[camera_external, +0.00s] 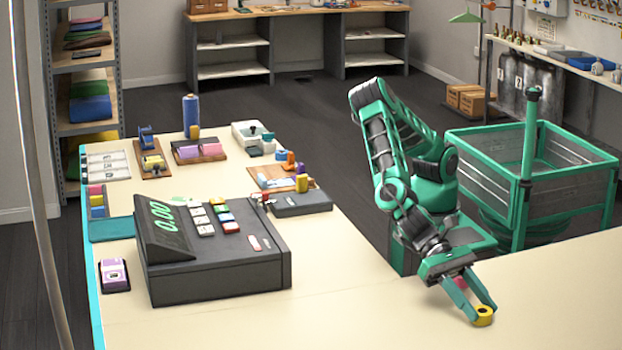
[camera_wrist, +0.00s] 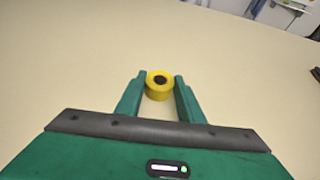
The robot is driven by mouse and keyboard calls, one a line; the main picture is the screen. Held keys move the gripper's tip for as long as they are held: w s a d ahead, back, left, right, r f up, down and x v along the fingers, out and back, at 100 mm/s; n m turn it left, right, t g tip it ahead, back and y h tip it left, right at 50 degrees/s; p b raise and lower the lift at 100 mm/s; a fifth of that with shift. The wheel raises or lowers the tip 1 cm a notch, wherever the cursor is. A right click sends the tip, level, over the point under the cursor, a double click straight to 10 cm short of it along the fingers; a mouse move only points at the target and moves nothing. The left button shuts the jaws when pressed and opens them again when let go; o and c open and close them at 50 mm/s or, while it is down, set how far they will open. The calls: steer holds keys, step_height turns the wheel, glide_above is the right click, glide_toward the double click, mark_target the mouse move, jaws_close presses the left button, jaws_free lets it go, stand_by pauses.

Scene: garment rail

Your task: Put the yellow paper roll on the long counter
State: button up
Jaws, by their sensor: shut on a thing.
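The yellow paper roll (camera_external: 483,316) is a short ring with a dark centre hole, low over the near right part of the long counter (camera_external: 385,315). My gripper (camera_external: 474,307) is shut on it, with one green finger on each side. In the wrist view the yellow paper roll (camera_wrist: 159,84) sits between the tips of my gripper (camera_wrist: 160,88), its hole facing up. The roll is at or just above the cream counter top; I cannot tell whether its underside touches. Part of its side is hidden by the fingers.
A large dark cash register (camera_external: 210,250) stands on the counter to the left. A small purple-labelled device (camera_external: 115,274) is at the far left edge. Several small items stand on the back part of the counter. The counter around the roll is clear.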

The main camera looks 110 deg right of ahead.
steer(key=o, duration=1)
steer(key=shift+f, duration=0.1)
steer(key=v, duration=1.2)
